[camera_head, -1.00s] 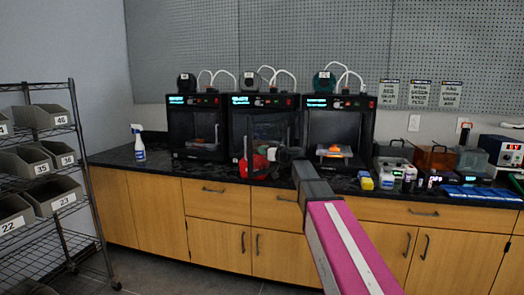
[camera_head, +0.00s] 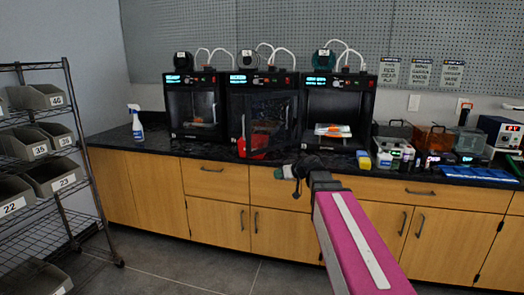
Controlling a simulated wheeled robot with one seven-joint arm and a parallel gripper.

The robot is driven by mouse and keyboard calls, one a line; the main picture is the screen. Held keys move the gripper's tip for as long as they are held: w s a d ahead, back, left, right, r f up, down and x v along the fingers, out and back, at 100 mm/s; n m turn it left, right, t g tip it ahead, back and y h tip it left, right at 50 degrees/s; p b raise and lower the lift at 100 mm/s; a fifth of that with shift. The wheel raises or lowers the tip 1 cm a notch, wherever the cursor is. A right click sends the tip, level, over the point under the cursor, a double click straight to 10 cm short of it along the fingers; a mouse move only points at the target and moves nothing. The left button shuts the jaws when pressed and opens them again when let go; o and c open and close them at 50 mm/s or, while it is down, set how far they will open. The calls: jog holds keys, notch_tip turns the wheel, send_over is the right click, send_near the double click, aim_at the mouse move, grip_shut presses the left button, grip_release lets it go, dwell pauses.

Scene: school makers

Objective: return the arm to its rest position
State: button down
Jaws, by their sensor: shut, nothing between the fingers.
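My arm enters at the lower right with a pink link and a dark wrist. My gripper (camera_head: 283,172) is at its end, in front of the counter's front edge. It is small in view, turned to the left, and appears shut and empty. It is below and to the right of the middle 3D printer (camera_head: 264,110). It appears clear of the counter (camera_head: 120,140), though the exact gap is hard to judge. The finger details are too small to make out.
Two more printers (camera_head: 196,107) (camera_head: 337,108) flank the middle one. A red object (camera_head: 256,142) is by the middle printer. A spray bottle (camera_head: 136,122) stands left; small tools and boxes (camera_head: 430,139) crowd the right. A bin rack (camera_head: 80,165) is at far left. Floor before the cabinets is open.

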jog(key=s+d+f+m+g+h, duration=0.2)
jog(key=s+d+f+h, duration=0.1)
jog(key=s+f, duration=0.4)
jog(key=s+d+f+m+g+h, duration=0.3)
jog(key=s+f, duration=0.4)
jog(key=f, duration=0.4)
jog(key=s+d+f+m+g+h, duration=0.2)
jog(key=s+d+f+h, duration=0.2)
jog(key=s+f, duration=0.3)
notch_tip(320, 180, down, 2)
jog(key=shift+s+d+g, duration=0.3)
jog(key=shift+d+g, duration=0.1)
jog(key=shift+d, duration=0.2)
